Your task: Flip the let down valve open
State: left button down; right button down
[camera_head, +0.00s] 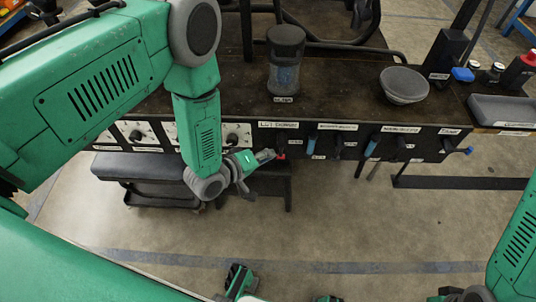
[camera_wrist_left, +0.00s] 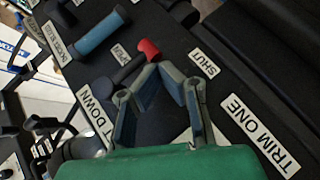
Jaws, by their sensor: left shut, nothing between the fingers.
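The let down valve (camera_head: 282,156) has a small red-tipped handle on the dark front panel, under the "LET DOWN" label (camera_head: 279,125). In the left wrist view the red handle end (camera_wrist_left: 148,50) shows just beyond my fingertips, beside the "SHUT" label (camera_wrist_left: 204,63). My left gripper (camera_head: 266,156) is at the panel front, just left of the red handle. In the left wrist view its fingers (camera_wrist_left: 168,72) meet at the tips with nothing between them. I cannot tell whether they touch the handle.
Blue-handled valves (camera_head: 311,146) line the panel to the right; one shows in the left wrist view (camera_wrist_left: 103,32). White gauge plates lie to the left. A dark canister (camera_head: 285,58) and a grey bowl (camera_head: 404,85) stand on the bench top. The floor in front is mostly open.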

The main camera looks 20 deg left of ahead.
aim_at(283, 158)
pick_arm(q)
jog(key=shift+d+f+h+b, duration=0.15)
jog(key=shift+h+b, duration=0.15)
jog(key=d+n+t+h+b, duration=0.1)
jog(key=b, duration=0.1)
jog(key=d+f+n+t+h+b, duration=0.1)
jog(key=t+b, duration=0.1)
jog(key=shift+w+f+n+h+b, duration=0.15)
jog(key=shift+w+n+h+b, duration=0.15)
jog(key=shift+w+n+b, duration=0.1)
jog(key=shift+w+d+n+t+h+b, duration=0.1)
jog(key=shift+d+n+t+h+b, duration=0.35)
jog(key=shift+n+t+b, duration=0.15)
jog(key=shift+w+d+r, duration=0.1)
jog(key=shift+d+r, duration=0.15)
jog(key=shift+d, duration=0.2)
jog(key=shift+w+d+r, duration=0.25)
jog(key=shift+d+r, duration=0.25)
jog(key=shift+d, duration=0.35)
jog(key=shift+w+d+r, duration=0.25)
jog(key=shift+d+r, duration=0.25)
jog(key=shift+d, duration=0.35)
jog(key=shift+d+r, duration=0.1)
